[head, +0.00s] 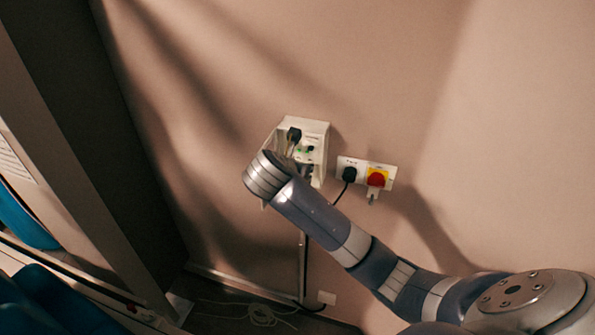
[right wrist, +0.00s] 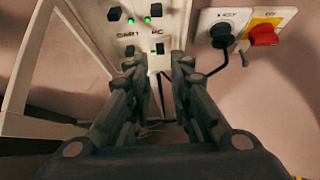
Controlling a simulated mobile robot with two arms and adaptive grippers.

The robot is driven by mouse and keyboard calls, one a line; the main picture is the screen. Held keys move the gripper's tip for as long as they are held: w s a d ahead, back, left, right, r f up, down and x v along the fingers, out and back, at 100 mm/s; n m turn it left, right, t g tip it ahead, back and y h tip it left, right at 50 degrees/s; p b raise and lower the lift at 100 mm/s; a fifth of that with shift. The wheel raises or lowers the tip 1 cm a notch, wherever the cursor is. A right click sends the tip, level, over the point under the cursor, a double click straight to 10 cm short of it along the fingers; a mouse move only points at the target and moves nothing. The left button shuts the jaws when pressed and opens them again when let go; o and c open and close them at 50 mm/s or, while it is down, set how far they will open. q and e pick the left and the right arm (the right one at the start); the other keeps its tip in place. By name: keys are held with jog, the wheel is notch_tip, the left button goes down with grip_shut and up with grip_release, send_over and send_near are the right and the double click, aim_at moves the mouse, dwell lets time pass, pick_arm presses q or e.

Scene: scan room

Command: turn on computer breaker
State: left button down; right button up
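The breaker box (head: 316,131) is a pale box on the wall in the head view, partly hidden by my right arm. In the right wrist view its panel (right wrist: 172,30) carries several black switches and small green lights. Whether a fingertip touches the panel is unclear. In the head view the gripper (head: 293,142) is at the box. My left gripper is out of view.
To the right of the box are a black plug (head: 349,174) in a socket and a red rotary switch (head: 376,179) on a yellow plate. A pale open flap or frame (right wrist: 50,125) stands left of the gripper. A cable (head: 262,314) lies on the floor.

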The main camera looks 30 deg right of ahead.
jog(key=shift+v, duration=1.55)
notch_tip(320, 180, down, 25)
jog(key=w+m+g+y+b, duration=0.1)
jog(key=m+y+b, duration=0.1)
jog(key=m+b, duration=0.25)
jog(key=s+a+f+m+g+y+b, duration=0.1)
jog(key=s+f+m+b, duration=0.2)
jog(key=f, duration=0.9)
jog(key=s+a+f+m+g+y+b, duration=0.15)
jog(key=s+f, duration=0.45)
jog(key=f, duration=0.6)
jog(key=s+a+f+m+y+b, duration=0.25)
jog(key=s+f+m, duration=0.45)
jog(key=s+f, duration=1.05)
jog(key=s+a+f+m+g+b, duration=0.1)
jog(key=s+f+m, duration=0.2)
jog(key=s, duration=0.7)
jog(key=s+a+f+m+g+b, duration=0.1)
jog(key=s+f+m+b, duration=0.1)
jog(key=s+f+m, duration=0.2)
jog(key=s+f, duration=0.3)
jog(key=s, duration=0.4)
jog(key=shift+s+m+y, duration=0.15)
jog(key=shift+m+y, duration=0.15)
jog(key=shift+y, duration=0.1)
jog(key=shift+a+f, duration=0.1)
jog(key=shift+a, duration=0.05)
